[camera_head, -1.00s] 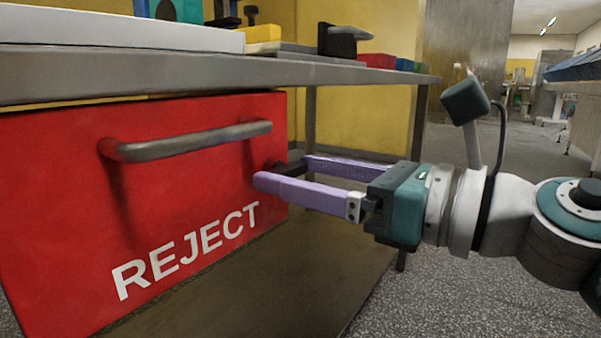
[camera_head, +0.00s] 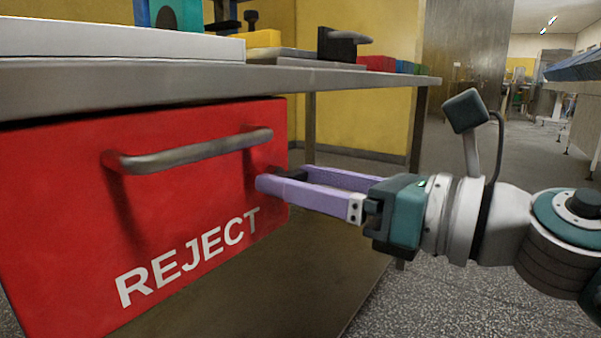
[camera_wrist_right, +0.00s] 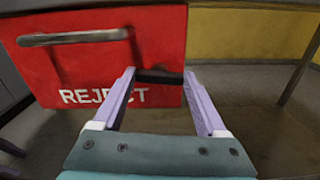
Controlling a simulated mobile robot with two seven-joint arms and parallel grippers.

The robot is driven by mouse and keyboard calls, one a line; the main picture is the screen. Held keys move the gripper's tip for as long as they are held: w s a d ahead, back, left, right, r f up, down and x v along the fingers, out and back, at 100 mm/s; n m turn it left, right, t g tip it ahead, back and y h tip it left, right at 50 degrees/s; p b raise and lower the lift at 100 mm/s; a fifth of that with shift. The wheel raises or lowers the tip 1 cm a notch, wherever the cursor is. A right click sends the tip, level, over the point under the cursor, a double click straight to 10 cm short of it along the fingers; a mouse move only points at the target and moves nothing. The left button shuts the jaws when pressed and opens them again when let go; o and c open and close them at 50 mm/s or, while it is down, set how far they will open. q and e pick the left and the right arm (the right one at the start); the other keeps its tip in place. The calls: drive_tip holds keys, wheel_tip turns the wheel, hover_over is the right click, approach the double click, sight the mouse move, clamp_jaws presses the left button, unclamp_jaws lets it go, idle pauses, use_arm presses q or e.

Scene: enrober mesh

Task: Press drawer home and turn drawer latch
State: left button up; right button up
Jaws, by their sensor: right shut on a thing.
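The red drawer (camera_head: 60,190) with white REJECT lettering and a grey bar handle (camera_head: 190,152) sits under the metal worktop. Its front also shows in the right wrist view (camera_wrist_right: 85,75). A dark drawer latch (camera_wrist_right: 160,76) is at the drawer's right side, lying across between my fingertips. In the head view only a small part of the latch (camera_head: 290,173) shows behind the near finger. My right gripper (camera_head: 285,177) comes from the right, its lilac fingers on either side of the latch, shut on it.
The worktop (camera_head: 200,85) overhangs the drawer, with coloured blocks and a dark fixture (camera_head: 340,43) on it. A table leg (camera_head: 416,130) stands behind my right gripper. The floor to the right is open.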

drive_tip(key=m+p, duration=0.2)
drive_tip(key=m, duration=0.1)
drive_tip(key=shift+r, duration=0.15)
drive_tip(key=m+p, duration=0.2)
drive_tip(key=m, duration=0.3)
drive_tip(key=shift+w, duration=0.1)
drive_tip(key=m+p, duration=0.1)
drive_tip(key=m, duration=0.1)
drive_tip(key=m+p, duration=0.1)
drive_tip(key=m, duration=0.2)
drive_tip(key=shift+d+f+p, duration=0.1)
drive_tip(key=shift+f+p, duration=0.1)
drive_tip(key=shift+p, duration=0.15)
drive_tip(key=shift+m+p, duration=0.35)
drive_tip(key=shift+m, duration=0.75)
drive_tip(key=shift+f, duration=0.1)
drive_tip(key=o, duration=1.3)
